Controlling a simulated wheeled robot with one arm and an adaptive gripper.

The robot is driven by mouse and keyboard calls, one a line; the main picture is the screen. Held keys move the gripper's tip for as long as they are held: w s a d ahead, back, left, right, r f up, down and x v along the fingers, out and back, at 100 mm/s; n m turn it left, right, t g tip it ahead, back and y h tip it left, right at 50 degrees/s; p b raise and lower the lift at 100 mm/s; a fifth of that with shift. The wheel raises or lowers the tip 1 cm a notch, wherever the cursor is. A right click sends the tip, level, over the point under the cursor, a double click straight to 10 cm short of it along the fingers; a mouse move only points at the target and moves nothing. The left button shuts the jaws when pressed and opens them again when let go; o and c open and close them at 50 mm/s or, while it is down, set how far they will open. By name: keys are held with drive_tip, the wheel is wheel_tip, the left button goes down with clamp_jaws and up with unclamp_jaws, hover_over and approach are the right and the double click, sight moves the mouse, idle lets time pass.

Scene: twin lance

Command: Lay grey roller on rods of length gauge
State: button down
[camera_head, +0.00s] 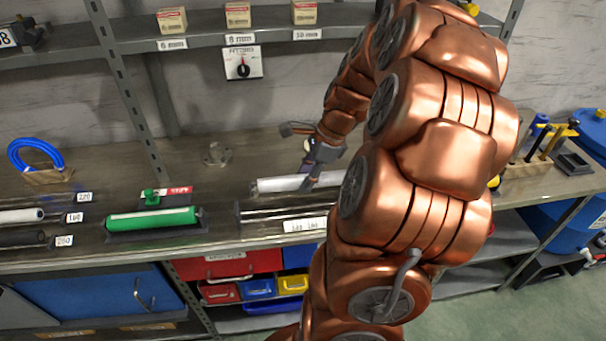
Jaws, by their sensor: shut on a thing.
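A pale grey roller (280,185) lies level across the middle of the bench, just behind and above the dark metal rods of the length gauge (262,212). A white number label (305,225) is on the gauge's front. My gripper (313,177) reaches down from the copper arm and is shut on the roller near its visible right part. My arm hides the roller's right end and the gauge's right end. I cannot tell whether the roller touches the rods or hangs slightly above them.
A green roller (152,218) sits in a holder left of the gauge. A white roller (20,215) and a dark roller (22,238) lie at far left by number labels. A blue ring (36,154) and a round metal fitting (216,154) stand behind. A shelf (205,39) overhangs the bench.

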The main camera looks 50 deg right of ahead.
sight(322, 174)
drive_tip(key=shift+f+b, duration=1.7)
drive_tip(key=shift+f, duration=2.65)
drive_tip(key=c, duration=0.7)
unclamp_jaws()
drive_tip(key=shift+o, duration=0.2)
drive_tip(key=v, duration=1.2)
